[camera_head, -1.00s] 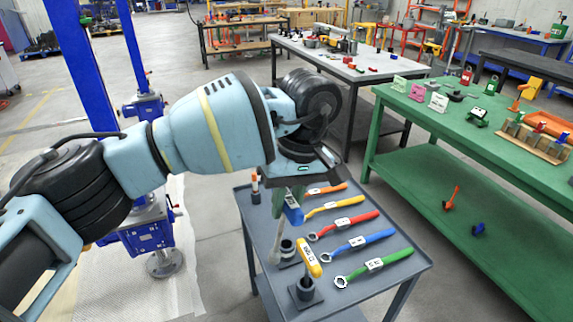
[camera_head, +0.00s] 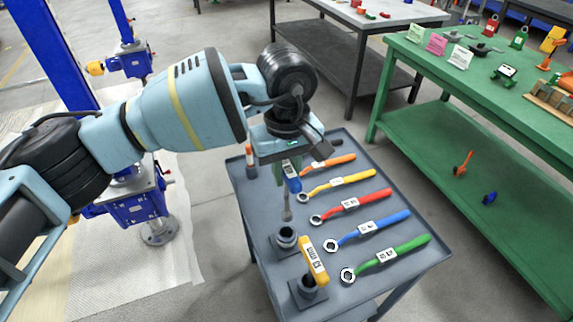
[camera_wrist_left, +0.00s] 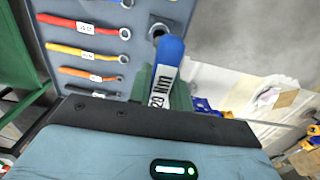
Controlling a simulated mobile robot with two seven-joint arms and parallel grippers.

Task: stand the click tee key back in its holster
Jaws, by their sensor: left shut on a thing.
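My left gripper (camera_head: 290,160) is shut on a blue-handled tee key (camera_head: 292,182) and holds it over the grey cart top. Its grey shaft hangs down nearly upright, with its lower end just behind an empty dark holster (camera_head: 285,237). The shaft appears to be outside the holster; its exact height is unclear. In the left wrist view the blue handle (camera_wrist_left: 171,52) with a white label sits between the green fingers, and the holster's round mouth (camera_wrist_left: 157,31) shows beyond it. My right gripper is not in view.
A yellow-handled tee key (camera_head: 313,260) stands in another holster (camera_head: 307,292) close by. Several colored ring wrenches, including a red one (camera_head: 350,204) and a green one (camera_head: 390,258), lie to the right. An orange-topped tool (camera_head: 249,153) stands at the cart's left edge.

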